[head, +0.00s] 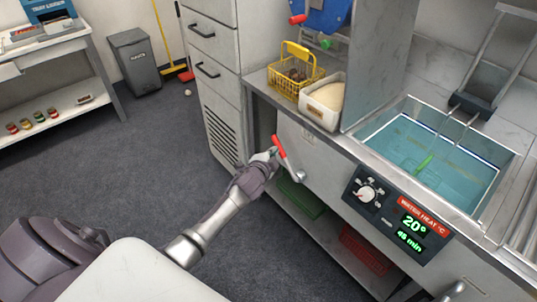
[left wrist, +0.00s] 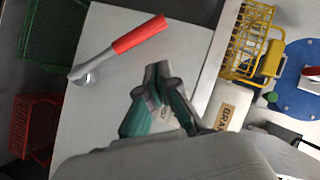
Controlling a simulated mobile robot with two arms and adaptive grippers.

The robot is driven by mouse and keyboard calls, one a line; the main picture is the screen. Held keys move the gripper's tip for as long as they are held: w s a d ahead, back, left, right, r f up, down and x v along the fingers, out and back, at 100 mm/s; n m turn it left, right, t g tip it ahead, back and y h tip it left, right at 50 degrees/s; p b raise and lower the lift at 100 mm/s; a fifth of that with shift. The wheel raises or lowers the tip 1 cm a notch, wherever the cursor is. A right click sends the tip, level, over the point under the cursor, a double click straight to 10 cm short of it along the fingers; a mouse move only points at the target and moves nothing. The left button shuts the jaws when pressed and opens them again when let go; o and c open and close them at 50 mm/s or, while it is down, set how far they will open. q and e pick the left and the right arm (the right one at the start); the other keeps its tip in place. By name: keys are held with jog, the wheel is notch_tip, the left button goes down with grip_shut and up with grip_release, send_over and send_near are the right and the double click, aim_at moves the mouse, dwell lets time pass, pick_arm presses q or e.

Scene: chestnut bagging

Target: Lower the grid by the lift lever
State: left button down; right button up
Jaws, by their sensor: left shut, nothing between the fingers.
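The lift lever has a red handle (head: 279,147) and a metal arm running down to a pivot on the white cabinet front, left of the control panel. In the left wrist view its red handle (left wrist: 140,34) points up to the right. My left gripper (head: 270,155) is beside the handle in the head view. In the left wrist view my left gripper (left wrist: 158,68) is shut and empty, with a visible gap to the handle. A metal lift frame (head: 478,100) stands over the water bath (head: 385,122). My right gripper is not in view.
A yellow wire basket (head: 297,82) and a white container (head: 322,108) stand on the counter left of the bath. The control panel (head: 395,212) reads 20° and 45 min. Green (head: 300,195) and red (head: 366,250) crates sit on the shelf below.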

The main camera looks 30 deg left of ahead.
pick_arm(q)
jog(key=v, duration=0.4)
jog(key=shift+s+r, duration=0.1)
jog(key=shift+r, duration=0.25)
